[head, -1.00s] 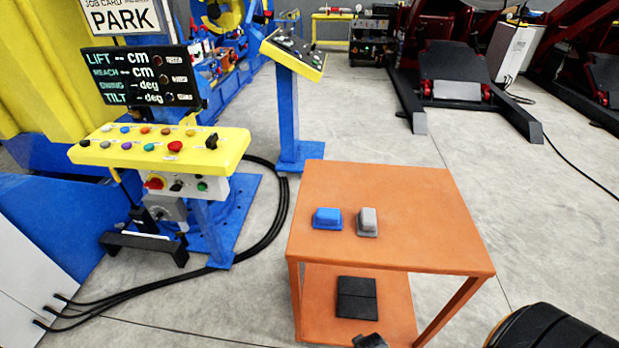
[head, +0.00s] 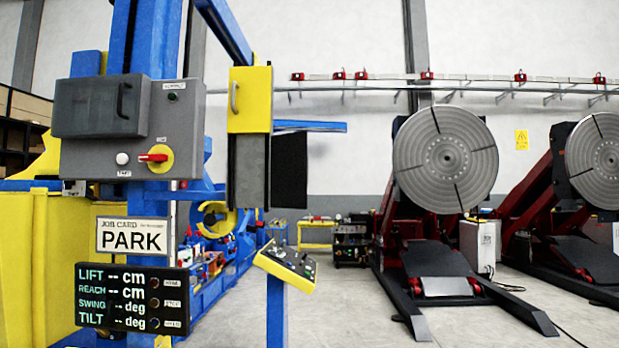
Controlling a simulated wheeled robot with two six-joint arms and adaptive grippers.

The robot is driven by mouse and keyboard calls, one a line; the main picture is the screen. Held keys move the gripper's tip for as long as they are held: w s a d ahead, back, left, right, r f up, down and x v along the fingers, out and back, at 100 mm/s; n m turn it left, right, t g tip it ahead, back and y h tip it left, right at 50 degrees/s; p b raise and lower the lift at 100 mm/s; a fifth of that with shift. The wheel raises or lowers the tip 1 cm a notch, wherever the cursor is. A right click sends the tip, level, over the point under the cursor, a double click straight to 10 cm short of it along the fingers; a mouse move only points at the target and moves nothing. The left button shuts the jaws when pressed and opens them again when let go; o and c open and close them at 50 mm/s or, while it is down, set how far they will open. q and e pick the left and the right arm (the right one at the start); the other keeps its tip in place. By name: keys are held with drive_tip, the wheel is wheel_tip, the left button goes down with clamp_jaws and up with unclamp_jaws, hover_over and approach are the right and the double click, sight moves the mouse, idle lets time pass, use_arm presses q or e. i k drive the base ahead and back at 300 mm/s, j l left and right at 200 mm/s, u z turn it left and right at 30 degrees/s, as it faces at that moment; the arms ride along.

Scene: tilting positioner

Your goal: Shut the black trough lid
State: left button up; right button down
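I cannot clearly make out a black trough lid in the head view. The closest match is a dark grey-black cover (head: 100,107) with a black bar handle, on the left part of a grey control box (head: 185,130) at the upper left. I cannot tell whether this cover is the trough lid, or whether it is open or shut. Neither of my grippers is in view.
A red rotary switch (head: 153,157) sits on the box. Below are the PARK card (head: 132,236) and a readout display (head: 132,300). A yellow handled housing (head: 250,100) hangs right of them. A yellow-topped pedestal (head: 285,265) stands beneath. Grey floor (head: 375,320) is open before the red positioners (head: 450,160).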

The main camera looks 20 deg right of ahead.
sight(289, 160)
drive_tip(key=i+j+z, duration=0.25)
drive_tip(key=i+j, duration=0.15)
drive_tip(key=j, duration=0.25)
drive_tip(key=i+j+z, duration=0.25)
drive_tip(key=j, duration=0.45)
drive_tip(key=i+l, duration=0.05)
drive_tip(key=i, duration=0.05)
